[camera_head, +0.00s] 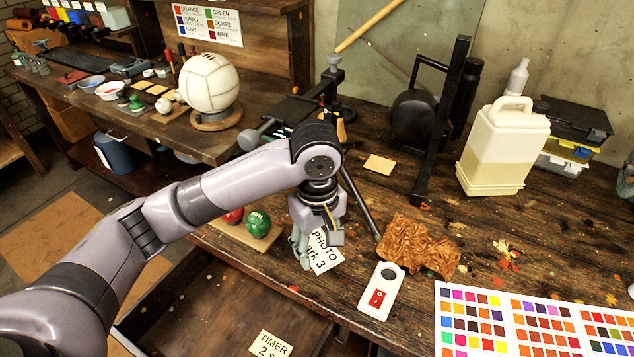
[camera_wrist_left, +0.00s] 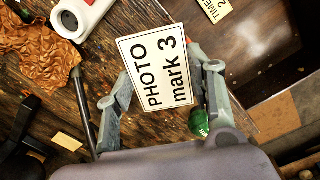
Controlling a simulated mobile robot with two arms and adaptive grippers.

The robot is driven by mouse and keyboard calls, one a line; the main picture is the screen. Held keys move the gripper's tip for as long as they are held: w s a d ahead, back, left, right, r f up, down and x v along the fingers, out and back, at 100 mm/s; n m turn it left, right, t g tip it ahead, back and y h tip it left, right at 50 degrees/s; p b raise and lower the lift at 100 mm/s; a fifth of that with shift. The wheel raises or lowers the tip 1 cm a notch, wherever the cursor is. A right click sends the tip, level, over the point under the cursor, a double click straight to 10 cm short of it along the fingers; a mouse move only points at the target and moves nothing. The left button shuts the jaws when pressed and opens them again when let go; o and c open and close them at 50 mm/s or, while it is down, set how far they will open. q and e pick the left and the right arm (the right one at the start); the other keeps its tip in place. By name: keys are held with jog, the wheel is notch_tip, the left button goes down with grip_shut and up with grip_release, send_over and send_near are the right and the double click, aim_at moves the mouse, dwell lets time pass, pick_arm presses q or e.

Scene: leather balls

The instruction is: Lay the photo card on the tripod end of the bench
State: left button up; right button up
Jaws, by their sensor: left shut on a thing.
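The white photo card (camera_head: 324,254), printed "PHOTO mark 3", is held by my left gripper (camera_head: 301,242) near the front edge of the bench (camera_head: 390,340). The card (camera_wrist_left: 155,72) faces the left wrist view, between the two grey fingers of the left gripper (camera_wrist_left: 165,80), which is shut on it. I cannot tell whether the card touches the wood. A dark tripod (camera_head: 334,78) stands behind my arm; one of its legs (camera_head: 360,203) slants down to the bench right of the gripper. My arm hides part of it. My right gripper is not in view.
A green ball (camera_head: 258,224) and a red ball sit left of the gripper. A white device with a red switch (camera_head: 381,291) and a crumpled brown leather piece (camera_head: 418,246) lie to the right. An open drawer (camera_head: 215,310) is below. Bare wood surrounds the small tan card (camera_head: 379,164).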

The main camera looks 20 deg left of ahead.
pick_arm(q)
jog(key=w+d+r+n+p, duration=0.2)
jog(key=d+r+n+p, duration=0.15)
jog(key=r+n, duration=0.2)
jog(key=p, duration=0.1)
send_over(338, 282)
jog(key=shift+n, duration=0.25)
notch_tip(338, 282, down, 14)
jog(key=shift+f, duration=0.1)
jog(key=shift+f+p, duration=0.4)
jog(key=shift+f, duration=1.95)
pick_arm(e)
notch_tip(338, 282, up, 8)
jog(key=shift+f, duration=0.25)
pick_arm(q)
jog(key=shift+f, duration=0.1)
jog(key=o, duration=0.9)
jog(key=shift+o, duration=0.2)
